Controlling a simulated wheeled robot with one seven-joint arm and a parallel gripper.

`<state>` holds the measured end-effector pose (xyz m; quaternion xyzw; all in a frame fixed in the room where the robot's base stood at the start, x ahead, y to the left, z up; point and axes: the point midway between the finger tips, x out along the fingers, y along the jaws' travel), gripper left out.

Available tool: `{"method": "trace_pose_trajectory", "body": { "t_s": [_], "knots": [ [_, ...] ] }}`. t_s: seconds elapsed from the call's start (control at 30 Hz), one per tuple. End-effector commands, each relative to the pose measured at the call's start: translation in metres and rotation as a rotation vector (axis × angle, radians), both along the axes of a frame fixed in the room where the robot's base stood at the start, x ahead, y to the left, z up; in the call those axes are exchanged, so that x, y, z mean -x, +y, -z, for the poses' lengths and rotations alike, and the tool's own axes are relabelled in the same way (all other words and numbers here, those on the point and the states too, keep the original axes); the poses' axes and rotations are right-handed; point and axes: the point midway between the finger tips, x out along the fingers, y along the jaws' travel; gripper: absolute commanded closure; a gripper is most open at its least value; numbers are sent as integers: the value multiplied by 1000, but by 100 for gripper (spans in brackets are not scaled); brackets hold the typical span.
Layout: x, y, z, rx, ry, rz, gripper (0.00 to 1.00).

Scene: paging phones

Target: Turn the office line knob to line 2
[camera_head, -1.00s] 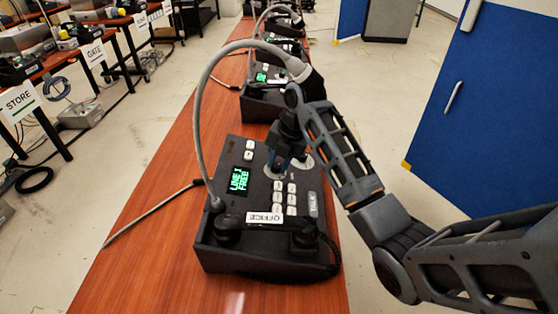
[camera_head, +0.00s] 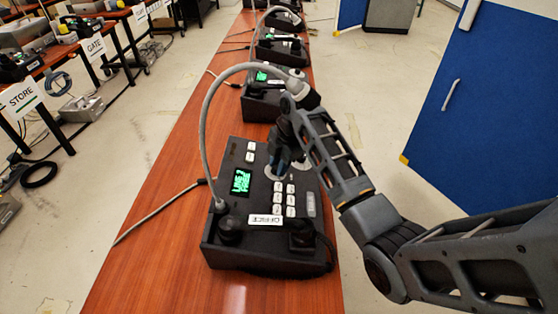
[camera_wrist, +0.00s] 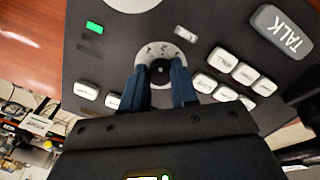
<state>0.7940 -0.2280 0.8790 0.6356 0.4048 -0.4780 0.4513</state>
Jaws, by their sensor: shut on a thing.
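The office phone (camera_head: 225,155) is a black sloped box with a white OFFICE label (camera_head: 264,220) and a green-lit screen (camera_head: 241,181). The screen's first word looks like LINE; the rest is too blurred to read. The line knob (camera_wrist: 158,70) is a small dark knob on a pale round dial (camera_wrist: 160,50) with marks around it, seen in the wrist view. My gripper (camera_head: 277,170) points down at this dial, its blue fingers (camera_wrist: 160,82) shut on the knob from both sides. In the head view the fingers and arm hide the knob.
White keys (camera_head: 284,199) and a grey TALK key (camera_wrist: 282,31) lie near the dial. A grey gooseneck (camera_head: 214,115) arches over the phone. More phones stand farther along the wooden table (camera_head: 160,220). A blue panel (camera_head: 490,110) stands at right.

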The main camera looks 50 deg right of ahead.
Motion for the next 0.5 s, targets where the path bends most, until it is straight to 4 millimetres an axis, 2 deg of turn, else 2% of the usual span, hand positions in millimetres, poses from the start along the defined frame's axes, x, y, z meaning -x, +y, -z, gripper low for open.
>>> {"method": "trace_pose_trajectory", "body": {
  "t_s": [0.5],
  "knots": [
    [0, -1, 0, -8, 7, 49, 100]
  ]
}}
